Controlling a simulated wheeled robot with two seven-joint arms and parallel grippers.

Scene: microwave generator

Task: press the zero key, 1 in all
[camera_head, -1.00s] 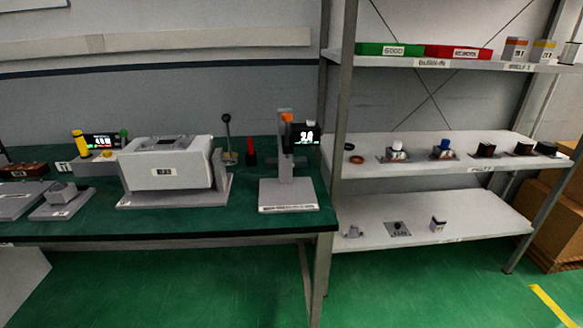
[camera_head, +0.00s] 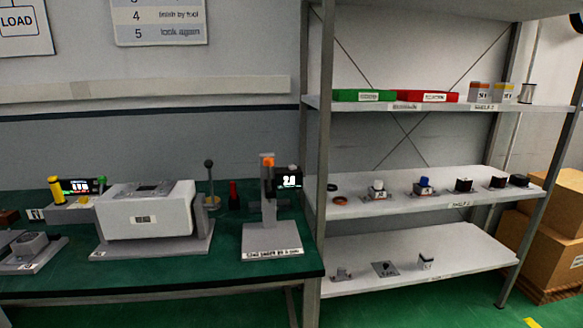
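No key marked zero can be made out. A grey upright stand (camera_head: 269,218) with an orange top is at the right end of the green bench, with a small black display (camera_head: 289,181) showing lit digits. A second display unit (camera_head: 75,187), with a yellow cylinder on its left and a small green knob on its right, is at the bench's left back. Any keys on these devices are too small to tell. Neither of my grippers is in view.
The green bench (camera_head: 222,262) also bears a large light grey machine (camera_head: 150,212), a black-knobbed lever (camera_head: 209,180) and a red post (camera_head: 234,195). A metal shelf rack (camera_head: 400,204) with several small parts and bins stands to the right. Cardboard boxes (camera_head: 545,245) are at far right.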

